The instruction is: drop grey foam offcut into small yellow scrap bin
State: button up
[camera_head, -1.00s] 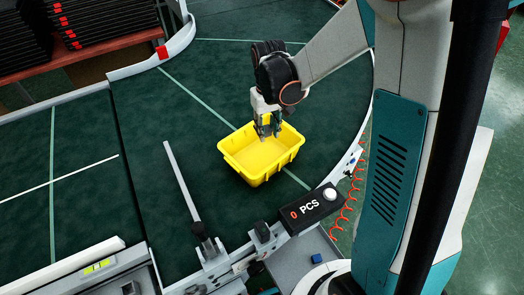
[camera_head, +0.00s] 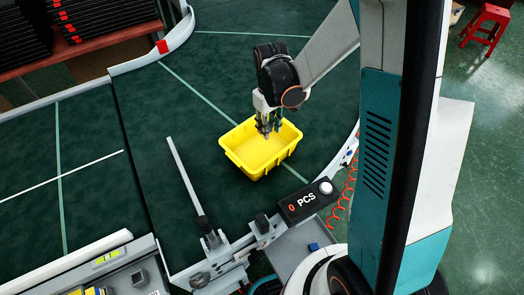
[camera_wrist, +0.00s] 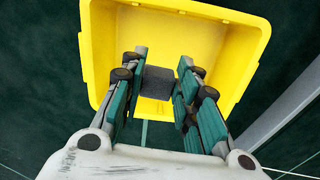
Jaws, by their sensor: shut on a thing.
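The small yellow scrap bin (camera_head: 240,157) stands on the dark green conveyor belt. It also fills the upper part of the wrist view (camera_wrist: 98,50), and its visible floor looks bare. My gripper (camera_head: 266,130) is over the bin, toward its far right side. In the wrist view, my gripper (camera_wrist: 159,85) is shut on the grey foam offcut (camera_wrist: 158,83), a dark grey block between its two fingers, seen against the bin. I cannot tell how high the block is above the bin floor. In the head view the offcut is hardly visible.
A grey guide bar (camera_head: 187,180) lies left of the bin. A counter box reading 0 PCS (camera_head: 305,203) is at the belt's near edge. A red rack with black trays (camera_head: 100,25) stands at the back left. The belt around the bin is clear.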

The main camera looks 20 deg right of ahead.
jog(key=shift+f+b, duration=0.65)
jog(key=shift+f, duration=0.7)
jog(key=o, duration=0.8)
jog(key=shift+c, duration=0.2)
jog(key=shift+r, duration=0.1)
notch_tip(320, 180, up, 12)
